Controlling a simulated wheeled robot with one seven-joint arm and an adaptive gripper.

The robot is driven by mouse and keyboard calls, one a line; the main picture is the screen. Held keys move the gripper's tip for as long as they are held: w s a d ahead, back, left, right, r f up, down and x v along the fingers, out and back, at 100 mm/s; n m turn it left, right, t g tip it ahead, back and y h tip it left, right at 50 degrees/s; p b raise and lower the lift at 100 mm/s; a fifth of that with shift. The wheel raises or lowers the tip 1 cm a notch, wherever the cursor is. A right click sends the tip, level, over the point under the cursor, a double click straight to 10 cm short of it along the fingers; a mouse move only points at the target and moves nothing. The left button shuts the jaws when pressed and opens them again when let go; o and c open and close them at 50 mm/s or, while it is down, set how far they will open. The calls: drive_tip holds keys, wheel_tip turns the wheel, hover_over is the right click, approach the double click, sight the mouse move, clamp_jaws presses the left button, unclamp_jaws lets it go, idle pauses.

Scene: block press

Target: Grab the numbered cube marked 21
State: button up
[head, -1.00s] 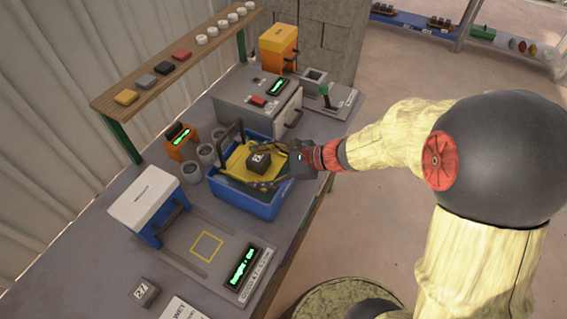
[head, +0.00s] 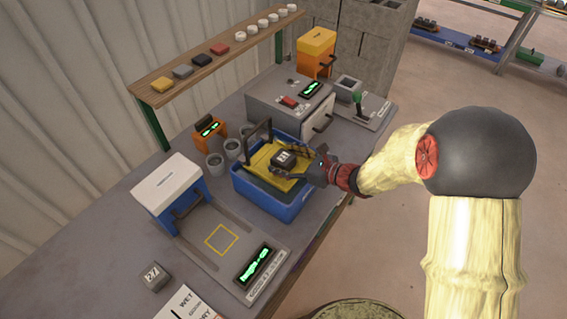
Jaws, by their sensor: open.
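A grey cube (head: 154,277) with a white top marked 21 rests on the table at the lower left, in front of the blue and white press. A second dark cube (head: 283,159) with a white mark sits on the yellow tray part in the blue bin (head: 271,203); its number is too small to read surely. My gripper (head: 300,170) is open at the bin's right side, close to this dark cube. It is far from the cube marked 21. Whether the fingers touch the dark cube cannot be told.
The blue and white press (head: 167,190) and a plate with a yellow square outline (head: 222,240) stand between bin and cube 21. A white sign (head: 188,306) lies beside the cube. Grey cups (head: 232,148), a grey machine (head: 290,103) and a shelf (head: 225,50) stand behind.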

drive_tip(key=shift+w+a, duration=0.15)
drive_tip(key=shift+a, duration=0.05)
drive_tip(key=shift+c, duration=0.9)
drive_tip(key=c, duration=1.4)
clamp_jaws()
